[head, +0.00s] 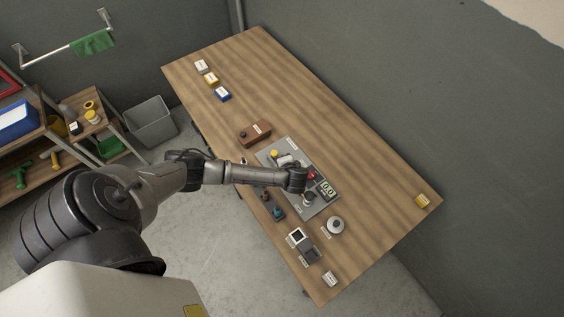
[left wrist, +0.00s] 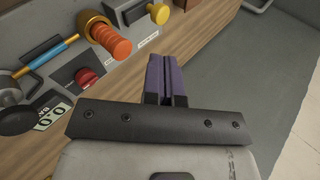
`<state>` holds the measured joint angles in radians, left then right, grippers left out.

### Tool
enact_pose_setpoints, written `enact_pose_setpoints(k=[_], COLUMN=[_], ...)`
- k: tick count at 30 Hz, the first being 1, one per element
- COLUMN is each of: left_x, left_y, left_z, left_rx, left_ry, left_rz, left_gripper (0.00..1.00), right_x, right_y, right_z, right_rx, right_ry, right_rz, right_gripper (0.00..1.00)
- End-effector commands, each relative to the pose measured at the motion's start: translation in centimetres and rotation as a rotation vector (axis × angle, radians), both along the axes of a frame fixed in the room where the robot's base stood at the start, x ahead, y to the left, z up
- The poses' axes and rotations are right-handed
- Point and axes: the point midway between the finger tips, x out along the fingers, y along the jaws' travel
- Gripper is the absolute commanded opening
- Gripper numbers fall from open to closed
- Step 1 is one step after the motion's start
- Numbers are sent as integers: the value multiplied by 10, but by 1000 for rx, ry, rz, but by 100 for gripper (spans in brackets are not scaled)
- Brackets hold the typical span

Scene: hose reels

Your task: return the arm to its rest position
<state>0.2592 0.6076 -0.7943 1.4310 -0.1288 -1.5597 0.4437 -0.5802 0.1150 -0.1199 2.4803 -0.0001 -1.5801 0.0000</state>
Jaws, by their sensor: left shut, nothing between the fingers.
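My left arm reaches in from the left in the head view, and its wrist end (head: 297,180) is over the grey control panel (head: 318,208) on the wooden table. The fingers are hard to make out there. In the left wrist view my left gripper (left wrist: 167,65) has its purple-padded fingers together, with nothing between them. It is apart from the panel's orange handle (left wrist: 110,40) and red button (left wrist: 87,79), which lie to its left. My right gripper is not in view.
The wooden table (head: 350,140) has a brown box (head: 254,132), a round silver knob (head: 336,226) and small labelled blocks (head: 222,94). A grey bin (head: 151,122) and a shelf stand on the floor at left. The table's far right half is mostly clear.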

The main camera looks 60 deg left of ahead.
Motion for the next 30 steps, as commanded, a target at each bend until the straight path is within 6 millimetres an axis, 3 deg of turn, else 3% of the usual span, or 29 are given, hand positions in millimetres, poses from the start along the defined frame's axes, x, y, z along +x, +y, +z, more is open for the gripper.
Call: enact_pose_setpoints(k=[17, 23, 26, 30], left_x=[0, -1, 8, 29], left_y=[0, -1, -28, -66], left_z=[0, 0, 17, 61], left_rx=[2, 21, -21, -108], left_ry=[7, 106, 127, 58], left_rz=[-7, -94, -203, -309], left_gripper=[0, 0, 0, 0], right_x=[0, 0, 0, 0], right_y=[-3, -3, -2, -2], right_z=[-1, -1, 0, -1], right_rx=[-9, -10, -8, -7], right_ry=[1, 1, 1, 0], right_rz=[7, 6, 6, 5], right_gripper=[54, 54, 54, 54])
